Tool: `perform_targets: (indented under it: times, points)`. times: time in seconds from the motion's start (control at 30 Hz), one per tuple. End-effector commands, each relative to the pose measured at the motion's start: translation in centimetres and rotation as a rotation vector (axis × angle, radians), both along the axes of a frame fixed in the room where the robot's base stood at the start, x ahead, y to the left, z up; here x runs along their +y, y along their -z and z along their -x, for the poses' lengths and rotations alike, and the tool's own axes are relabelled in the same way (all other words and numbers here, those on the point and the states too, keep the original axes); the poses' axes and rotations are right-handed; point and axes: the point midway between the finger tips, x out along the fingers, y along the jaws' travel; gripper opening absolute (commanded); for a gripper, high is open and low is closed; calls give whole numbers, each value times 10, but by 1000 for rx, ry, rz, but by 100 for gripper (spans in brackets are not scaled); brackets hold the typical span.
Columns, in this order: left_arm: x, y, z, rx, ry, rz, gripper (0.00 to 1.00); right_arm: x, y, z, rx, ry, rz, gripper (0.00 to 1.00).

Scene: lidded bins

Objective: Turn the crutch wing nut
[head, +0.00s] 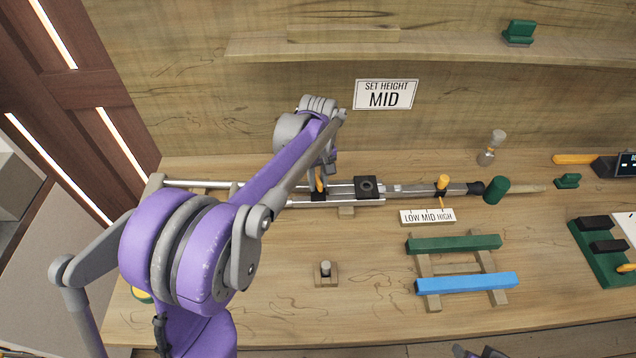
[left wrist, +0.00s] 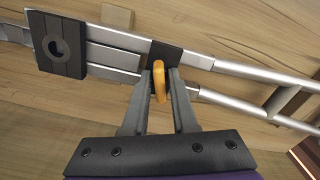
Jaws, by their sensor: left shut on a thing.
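The aluminium crutch (head: 290,204) lies across the bench, its two rails running through black blocks. The orange wing nut (left wrist: 159,82) stands on a black block (left wrist: 166,57) between the rails in the left wrist view. My left gripper (head: 319,184) is shut on the wing nut, one finger on each side. In the head view the arm partly covers the nut. A second black block with a round hole (head: 367,187) sits to the right along the crutch. A yellow-orange knob (head: 443,182) stands further right on the shaft. Part of my right gripper (head: 480,352) shows at the bottom edge.
A LOW MID HIGH label (head: 428,217) lies below the shaft. A wall sign (head: 385,94) reads SET HEIGHT MID. A green bar (head: 455,244) and a blue bar (head: 466,283) lie on a wooden rack. A small post block (head: 326,275) stands left of them. Bare bench lies between.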

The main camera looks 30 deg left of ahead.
Motion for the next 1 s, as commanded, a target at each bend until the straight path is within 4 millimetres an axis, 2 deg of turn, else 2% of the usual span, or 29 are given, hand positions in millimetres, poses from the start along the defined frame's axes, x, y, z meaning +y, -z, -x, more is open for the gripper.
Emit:
perform_targets:
  times: [0.2,0.5,0.73,0.77,0.8,0.83,1.0]
  points:
    - [0,0,0,1,-15,0,0,0,0,0,0,0,0,50]
    - [0,0,0,1,-325,-1,0,0,1,0,0,0,0,50]
    - [0,0,0,1,-348,-1,0,0,1,0,0,0,0,50]
    - [0,0,0,1,-348,-1,30,0,1,0,0,0,0,50]
    - [0,0,0,1,-348,-1,37,0,1,0,0,0,0,50]
    - [0,0,0,1,-347,-1,40,0,1,0,0,0,0,50]
    - [0,0,0,0,-346,0,40,0,1,0,0,0,0,50]
